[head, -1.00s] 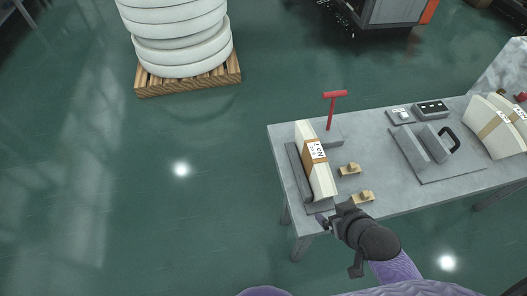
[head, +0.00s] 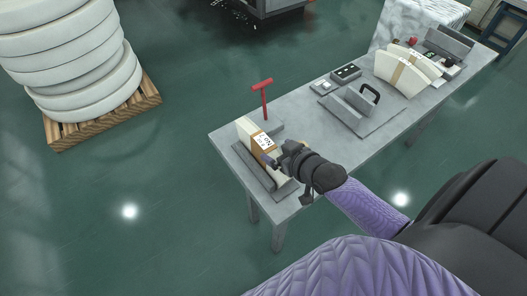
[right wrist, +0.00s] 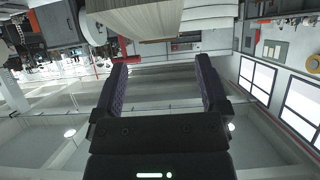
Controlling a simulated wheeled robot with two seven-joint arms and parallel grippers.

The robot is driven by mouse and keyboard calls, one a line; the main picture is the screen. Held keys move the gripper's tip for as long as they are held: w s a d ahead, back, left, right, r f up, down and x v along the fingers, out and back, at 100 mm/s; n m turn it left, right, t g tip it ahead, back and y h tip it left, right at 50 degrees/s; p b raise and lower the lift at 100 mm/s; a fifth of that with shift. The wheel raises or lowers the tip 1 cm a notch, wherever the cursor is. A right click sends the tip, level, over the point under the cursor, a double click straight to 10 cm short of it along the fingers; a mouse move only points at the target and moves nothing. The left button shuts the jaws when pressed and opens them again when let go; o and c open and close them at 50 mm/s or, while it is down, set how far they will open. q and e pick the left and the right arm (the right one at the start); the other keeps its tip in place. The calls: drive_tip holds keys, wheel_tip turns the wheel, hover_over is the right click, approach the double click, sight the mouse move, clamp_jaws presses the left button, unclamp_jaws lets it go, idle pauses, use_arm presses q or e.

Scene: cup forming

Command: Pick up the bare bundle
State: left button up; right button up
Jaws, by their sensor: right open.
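A cream bundle (head: 246,130) with a brown band and a white label lies in a grey trough (head: 243,158) at the left end of the table. My right gripper (head: 270,160) is open beside its right side in the head view; I cannot tell whether it touches. In the right wrist view, the open jaws (right wrist: 161,66) have nothing between them. A cream stack (right wrist: 150,18) stands beyond their tips at the top edge. White fan-shaped bundles (head: 389,69) stand farther along the table, at least one with a tan band. I cannot make out a clearly bare bundle. My left gripper is out of view.
A red T-handled post (head: 263,98) rises behind the trough. A grey fixture with a black handle (head: 370,94) and small devices (head: 346,73) stand mid-table. White rolls (head: 75,60) sit on a pallet (head: 60,133) at the left. The floor between is clear.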

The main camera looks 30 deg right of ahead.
sight(269, 147)
drive_tip(key=b+x, duration=0.1)
drive_tip(key=x, duration=0.2)
drive_tip(key=f+b+x, duration=0.1)
drive_tip(key=x, duration=0.2)
drive_tip(key=shift+s+d+b, duration=0.1)
drive_tip(key=shift+s+b, duration=0.1)
drive_tip(key=shift+b, duration=0.2)
drive_tip(key=shift+w, duration=0.15)
drive_tip(key=shift+r, duration=0.15)
clamp_jaws()
idle(0.6)
